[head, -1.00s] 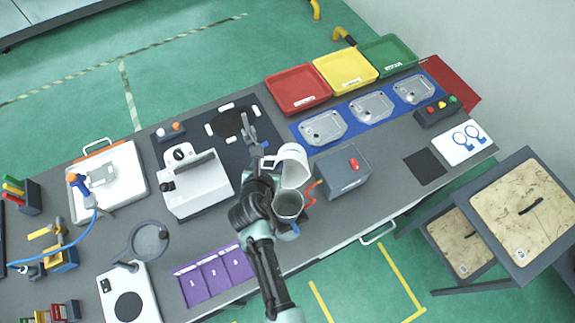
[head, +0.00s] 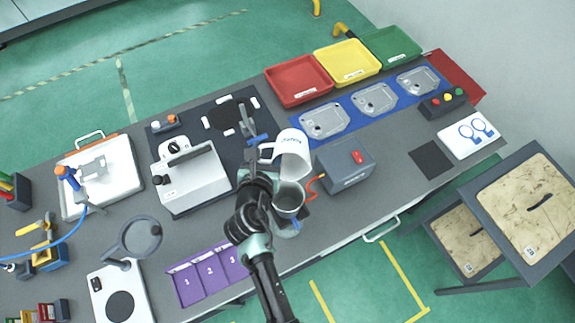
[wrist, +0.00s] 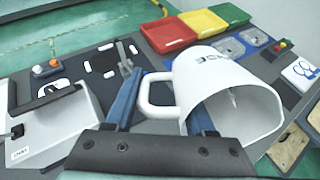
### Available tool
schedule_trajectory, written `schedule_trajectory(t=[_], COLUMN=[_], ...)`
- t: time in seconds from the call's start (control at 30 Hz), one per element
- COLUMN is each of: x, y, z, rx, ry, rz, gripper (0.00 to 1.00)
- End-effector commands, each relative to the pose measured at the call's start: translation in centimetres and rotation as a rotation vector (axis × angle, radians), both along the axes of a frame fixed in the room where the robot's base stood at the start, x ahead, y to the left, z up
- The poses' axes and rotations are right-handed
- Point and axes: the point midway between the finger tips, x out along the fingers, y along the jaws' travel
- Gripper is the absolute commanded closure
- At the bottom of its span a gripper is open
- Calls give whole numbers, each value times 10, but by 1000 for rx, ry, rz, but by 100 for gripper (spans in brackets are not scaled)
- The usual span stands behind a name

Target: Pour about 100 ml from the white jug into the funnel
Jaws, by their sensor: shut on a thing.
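The white jug (head: 292,152) is held tilted with its mouth end towards the grey funnel (head: 289,199), which sits just below it in the head view. In the wrist view the jug (wrist: 215,80) is large, with dark lettering on its side and its open mouth facing lower right. My gripper (wrist: 160,112) has its blue fingers either side of the jug's handle (wrist: 149,98) and is shut on it. My arm hides part of the area left of the funnel. I see no stream of liquid, and the funnel is out of the wrist view.
A grey box (head: 347,164) with a red switch stands right of the jug, with an orange cable beside the funnel. A white machine (head: 192,175) stands left of my arm. Purple numbered mats (head: 208,273) lie at the near edge. Coloured trays (head: 345,62) stand at the back.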

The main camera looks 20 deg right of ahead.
Motion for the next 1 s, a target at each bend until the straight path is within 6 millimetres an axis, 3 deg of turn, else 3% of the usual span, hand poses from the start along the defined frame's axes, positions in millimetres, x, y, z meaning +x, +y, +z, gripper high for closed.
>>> schedule_trajectory(t=[1.0], x=[-1], y=[1], z=[5], rx=[-45], ry=[-78], rz=[1], gripper=[100])
